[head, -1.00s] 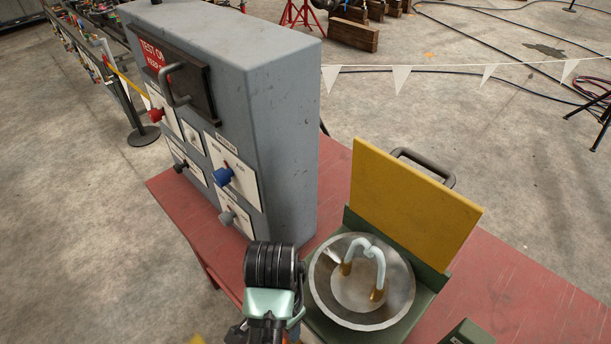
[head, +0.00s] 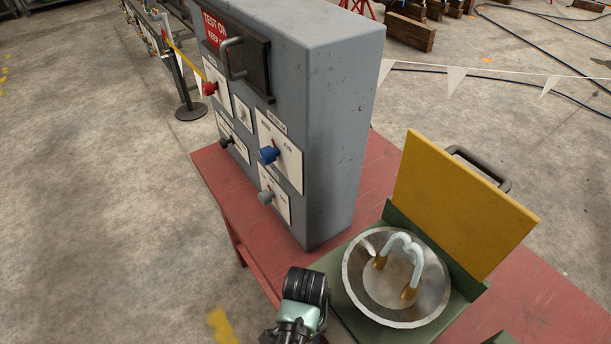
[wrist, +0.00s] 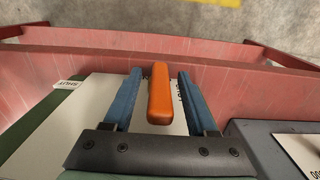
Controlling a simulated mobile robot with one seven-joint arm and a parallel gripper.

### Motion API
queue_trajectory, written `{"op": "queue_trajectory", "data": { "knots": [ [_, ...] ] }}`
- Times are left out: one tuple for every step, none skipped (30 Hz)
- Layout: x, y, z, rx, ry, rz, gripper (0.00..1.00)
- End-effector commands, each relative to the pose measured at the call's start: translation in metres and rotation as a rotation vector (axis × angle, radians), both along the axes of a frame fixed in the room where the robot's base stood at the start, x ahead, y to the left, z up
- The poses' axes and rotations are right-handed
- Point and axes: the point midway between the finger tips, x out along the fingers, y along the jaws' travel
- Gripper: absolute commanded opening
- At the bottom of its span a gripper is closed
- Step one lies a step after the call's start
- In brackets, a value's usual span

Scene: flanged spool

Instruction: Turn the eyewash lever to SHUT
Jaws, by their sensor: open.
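The orange lever (wrist: 160,95) shows in the wrist view, pointing up the picture over a pale plate (wrist: 95,100). My gripper (wrist: 160,77) is open, with one blue finger on each side of the lever. A gap shows between the lever and each finger. A small white SHUT label (wrist: 68,86) is to the left of the left finger. Other lettering beside the lever is partly hidden. In the head view the eyewash bowl (head: 357,290) has two pale curved spouts, with a yellow panel (head: 460,205) behind it. The lever and my fingers are hidden there.
A grey control cabinet (head: 345,130) with red, blue, black and grey knobs stands left of the bowl on the red table (head: 215,170). The table's edge crosses the wrist view (wrist: 235,85). A dark box corner (wrist: 255,150) is to the right of my gripper.

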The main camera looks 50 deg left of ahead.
Motion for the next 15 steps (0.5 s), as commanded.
{"op": "queue_trajectory", "data": {
  "knots": [
    [-0.0004, -0.0003, -0.0023, -0.001, 0.001, 0.000, 0.57],
    [-0.0004, -0.0003, -0.0031, -0.001, 0.001, 0.000, 0.57],
    [-0.0003, -0.0002, -0.0038, -0.001, 0.001, 0.000, 0.57],
    [-0.0002, -0.0001, -0.0041, 0.000, 0.000, 0.000, 0.57],
    [-0.0002, -0.0001, -0.0042, 0.000, 0.000, 0.000, 0.57],
    [-0.0002, -0.0001, -0.0042, 0.000, 0.000, 0.000, 0.57],
    [-0.0001, -0.0001, -0.0041, 0.000, 0.000, 0.000, 0.57],
    [-0.0001, -0.0001, -0.0041, 0.000, 0.000, 0.000, 0.57],
    [-0.0002, -0.0001, -0.0040, 0.000, 0.000, 0.000, 0.57],
    [-0.0002, -0.0001, -0.0040, 0.000, 0.000, 0.000, 0.57],
    [-0.0002, -0.0001, -0.0040, 0.000, 0.000, 0.000, 0.52],
    [-0.0002, -0.0001, -0.0039, 0.000, 0.000, 0.000, 0.45],
    [-0.0001, -0.0001, -0.0039, 0.000, 0.000, 0.000, 0.40],
    [-0.0002, -0.0001, -0.0039, 0.000, 0.000, 0.000, 0.34],
    [-0.0002, -0.0001, -0.0038, 0.000, 0.000, 0.000, 0.27]
  ]
}}
